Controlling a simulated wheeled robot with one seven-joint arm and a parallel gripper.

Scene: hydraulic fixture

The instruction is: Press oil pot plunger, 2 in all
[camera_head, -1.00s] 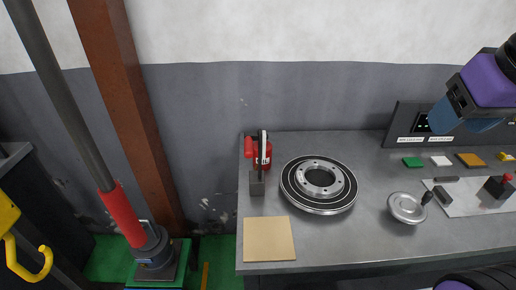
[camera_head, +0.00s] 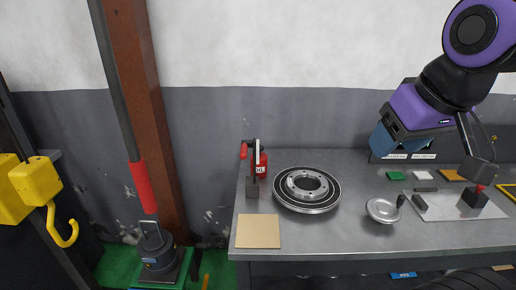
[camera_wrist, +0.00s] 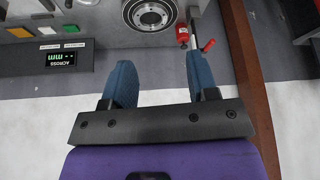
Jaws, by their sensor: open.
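The red oil pot (camera_head: 262,165), with white lettering, stands at the back left of the workbench. A dark upright piece with a red handle (camera_head: 244,151) stands right against it and partly covers it. In the wrist view the oil pot (camera_wrist: 183,35) and the red handle (camera_wrist: 208,45) show beyond my fingers, near the top. My gripper (camera_head: 388,143) is open and empty, with blue fingers, in the air at the back right of the bench, well apart from the pot. Both fingers of my gripper (camera_wrist: 161,80) show in the wrist view. I cannot make out the plunger clearly.
A round metal disc (camera_head: 307,190) lies right of the pot, with a tan square (camera_head: 258,231) in front. A silver lidded dish (camera_head: 383,210) and small blocks sit right. A brown post (camera_head: 145,110), jack-like tool (camera_head: 158,250) and yellow hook (camera_head: 62,225) are left.

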